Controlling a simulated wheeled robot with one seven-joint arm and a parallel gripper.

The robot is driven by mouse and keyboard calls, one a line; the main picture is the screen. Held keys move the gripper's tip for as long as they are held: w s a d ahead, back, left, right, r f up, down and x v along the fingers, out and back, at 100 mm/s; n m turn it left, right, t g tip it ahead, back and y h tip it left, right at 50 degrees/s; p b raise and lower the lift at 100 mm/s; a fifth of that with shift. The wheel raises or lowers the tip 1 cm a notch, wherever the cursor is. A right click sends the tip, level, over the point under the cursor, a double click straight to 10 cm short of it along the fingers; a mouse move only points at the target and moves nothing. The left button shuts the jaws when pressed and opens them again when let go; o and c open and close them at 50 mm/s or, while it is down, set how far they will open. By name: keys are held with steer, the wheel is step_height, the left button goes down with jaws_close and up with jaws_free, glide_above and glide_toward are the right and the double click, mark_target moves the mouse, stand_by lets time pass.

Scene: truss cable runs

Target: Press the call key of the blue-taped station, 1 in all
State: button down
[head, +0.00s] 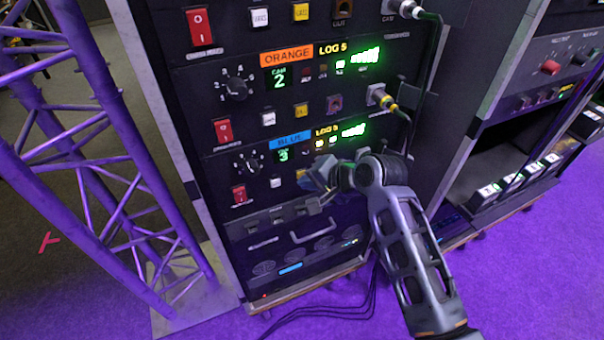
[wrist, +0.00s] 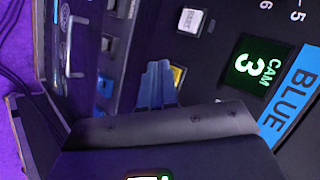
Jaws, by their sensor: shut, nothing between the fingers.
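The tape (wrist: 292,95) also shows in the wrist view. The station has a red rocker switch (head: 239,194), a white key (head: 275,183) and a yellow key (head: 300,174). My gripper (head: 314,181) is shut and empty in front of the yellow key. In the wrist view, the blue fingertips (wrist: 157,68) lie beside the yellow key (wrist: 178,75) and partly cover it. I cannot tell whether they touch it. The key's lettering is unreadable.
The orange-taped station (head: 287,56) sits just above, with its own yellow key (head: 301,110) and a plugged cable (head: 384,98). Below are small switches and a handle (head: 313,234). A purple-lit truss (head: 110,150) stands left. Loose cables lie on the floor.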

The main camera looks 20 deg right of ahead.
steer(key=shift+s+p, duration=0.3)
steer(key=shift+s, duration=0.3)
steer(key=shift+s, duration=0.1)
steer(key=s+p, duration=0.2)
steer(key=s, duration=0.2)
steer(key=shift+s+p, duration=0.4)
stand_by(0.5)
